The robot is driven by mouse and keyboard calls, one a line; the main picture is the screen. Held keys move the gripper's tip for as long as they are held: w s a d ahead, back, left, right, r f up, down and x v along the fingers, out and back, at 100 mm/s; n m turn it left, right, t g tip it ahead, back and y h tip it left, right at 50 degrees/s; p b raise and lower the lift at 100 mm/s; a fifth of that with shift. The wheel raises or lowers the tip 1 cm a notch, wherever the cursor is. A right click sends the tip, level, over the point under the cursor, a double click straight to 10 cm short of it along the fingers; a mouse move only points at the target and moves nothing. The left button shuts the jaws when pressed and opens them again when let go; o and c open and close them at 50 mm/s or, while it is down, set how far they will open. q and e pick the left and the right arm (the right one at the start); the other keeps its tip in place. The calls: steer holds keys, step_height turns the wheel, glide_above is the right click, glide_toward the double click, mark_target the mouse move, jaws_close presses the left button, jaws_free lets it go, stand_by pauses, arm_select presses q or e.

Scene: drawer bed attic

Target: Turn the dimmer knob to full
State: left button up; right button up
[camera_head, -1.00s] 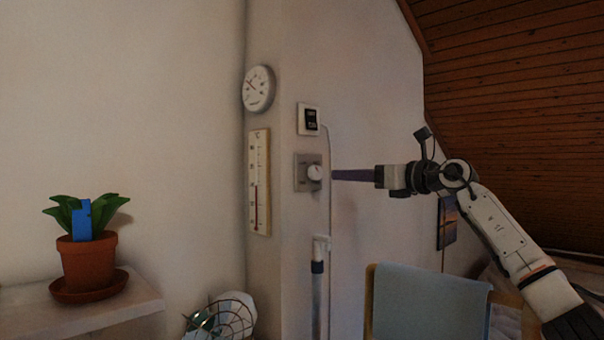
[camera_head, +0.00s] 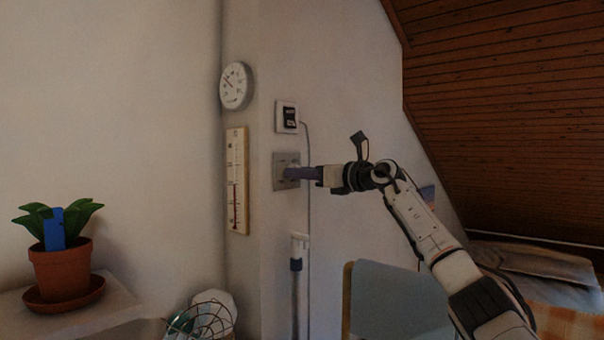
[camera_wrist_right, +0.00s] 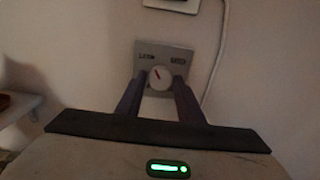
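The dimmer's grey square plate (camera_head: 279,182) is on the white wall. Its round white knob (camera_wrist_right: 160,78) shows in the right wrist view, with a red mark pointing up and left. Small dark labels sit at the plate's upper left and upper right, too blurred to read surely. My right gripper (camera_head: 290,173) reaches in from the right and hides most of the knob in the head view. In the right wrist view its two dark fingers (camera_wrist_right: 160,83) stand apart, one each side of the knob, with narrow gaps seeming to remain. My left gripper is not in view.
A round dial (camera_head: 236,86) and a long thermometer (camera_head: 237,180) hang to the left. A chair with a blue-grey cover (camera_head: 395,300) stands below my right arm. A potted plant (camera_head: 62,272) sits on a shelf.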

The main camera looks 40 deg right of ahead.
steer(key=c, duration=0.6)
steer(key=shift+r+m+p, duration=0.2)
steer(key=shift+m+p, duration=1.35)
steer(key=shift+m, duration=15.15)
